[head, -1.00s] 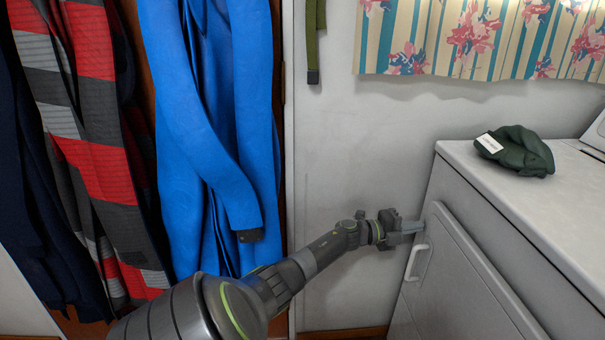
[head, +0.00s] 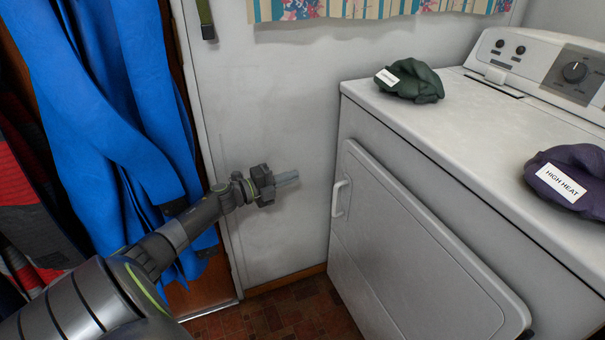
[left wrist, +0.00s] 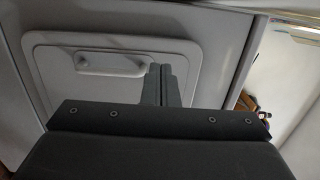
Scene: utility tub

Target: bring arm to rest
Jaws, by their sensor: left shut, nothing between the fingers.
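My left gripper (head: 287,178) is shut and empty. In the head view it hangs in the air in front of the wall, left of the white dryer (head: 440,165) and apart from the door handle (head: 340,198). In the left wrist view the shut fingers (left wrist: 161,83) stand in front of the dryer door (left wrist: 120,62), and the handle (left wrist: 98,60) shows to their left. The door looks closed. My right gripper is in neither view.
A dark green cloth bundle (head: 412,82) with a label lies on the dryer's top. A purple bundle (head: 570,175) labelled "HIGH HEAT" lies nearer on the right. Blue garments (head: 95,110) hang at the left. A patch of brown tiled floor (head: 290,312) is clear.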

